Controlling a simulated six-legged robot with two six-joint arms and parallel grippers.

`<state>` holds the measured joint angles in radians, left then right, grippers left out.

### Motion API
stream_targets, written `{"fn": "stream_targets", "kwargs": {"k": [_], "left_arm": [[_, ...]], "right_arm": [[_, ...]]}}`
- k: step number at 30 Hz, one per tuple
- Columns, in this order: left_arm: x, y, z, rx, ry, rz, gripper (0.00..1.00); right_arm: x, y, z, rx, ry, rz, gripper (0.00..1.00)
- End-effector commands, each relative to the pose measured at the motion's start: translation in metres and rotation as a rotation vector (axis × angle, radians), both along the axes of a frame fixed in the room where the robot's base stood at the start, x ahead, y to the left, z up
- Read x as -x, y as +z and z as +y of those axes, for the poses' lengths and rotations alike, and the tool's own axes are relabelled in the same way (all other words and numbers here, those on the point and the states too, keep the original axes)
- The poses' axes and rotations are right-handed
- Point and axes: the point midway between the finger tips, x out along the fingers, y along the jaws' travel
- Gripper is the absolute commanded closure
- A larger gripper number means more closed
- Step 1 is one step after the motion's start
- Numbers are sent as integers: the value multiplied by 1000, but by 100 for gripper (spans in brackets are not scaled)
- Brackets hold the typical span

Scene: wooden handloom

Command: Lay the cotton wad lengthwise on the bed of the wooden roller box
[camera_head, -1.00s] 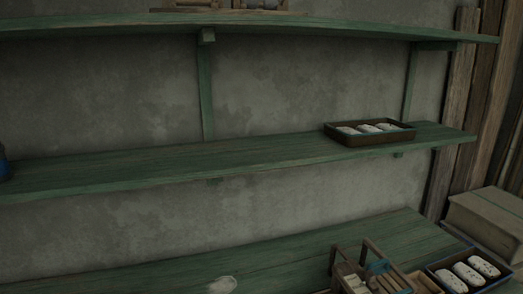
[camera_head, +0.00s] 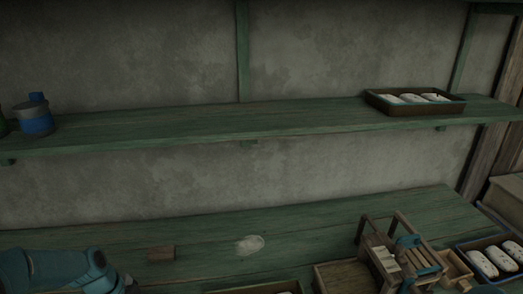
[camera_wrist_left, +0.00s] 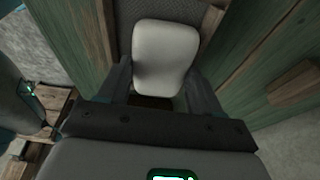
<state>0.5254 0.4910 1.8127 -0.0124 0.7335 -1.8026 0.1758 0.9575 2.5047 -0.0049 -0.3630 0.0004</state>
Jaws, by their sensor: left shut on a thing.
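In the left wrist view, my left gripper (camera_wrist_left: 164,84) is shut on a pale, rounded cotton wad (camera_wrist_left: 166,48). The wad sits between the two dark fingers. In the head view, my left arm enters at the lower left, but its fingertips and the held wad are not visible there. The wooden roller box (camera_head: 369,236) stands on the green bench at the lower right, with an upright frame, pale slats and blue-teal parts. The wad is apart from it in the head view. My right gripper is not in view.
A flat white tuft (camera_head: 250,244) and a small wooden block (camera_head: 161,254) lie on the bench (camera_head: 320,222). A blue-edged tray (camera_head: 462,251) of speckled white wads stands right of the roller box. The shelf above holds a brown tray (camera_head: 408,110) and a blue container (camera_head: 36,122).

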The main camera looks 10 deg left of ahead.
Motion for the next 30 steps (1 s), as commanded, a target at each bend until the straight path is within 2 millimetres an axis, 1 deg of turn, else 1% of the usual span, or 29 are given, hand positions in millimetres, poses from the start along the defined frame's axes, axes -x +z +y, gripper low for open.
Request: {"fn": "stream_targets", "kwargs": {"k": [1,2,5,8,18,20,22,30], "left_arm": [[2,0,-4,8,-6,10,47],[2,0,-4,7,-5,10,50],[2,3,-3,7,-4,8,50],[1,11,-2,4,-3,5,50],[0,58,1,-2,1,0,50],[0,64,1,-2,2,-1,50],[0,66,1,-2,2,-1,50],[-1,65,0,-2,8,-1,50]], "right_arm": [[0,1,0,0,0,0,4],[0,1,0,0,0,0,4],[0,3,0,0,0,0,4],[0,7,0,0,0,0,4],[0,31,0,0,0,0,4],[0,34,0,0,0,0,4],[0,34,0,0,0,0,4],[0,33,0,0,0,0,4]]}}
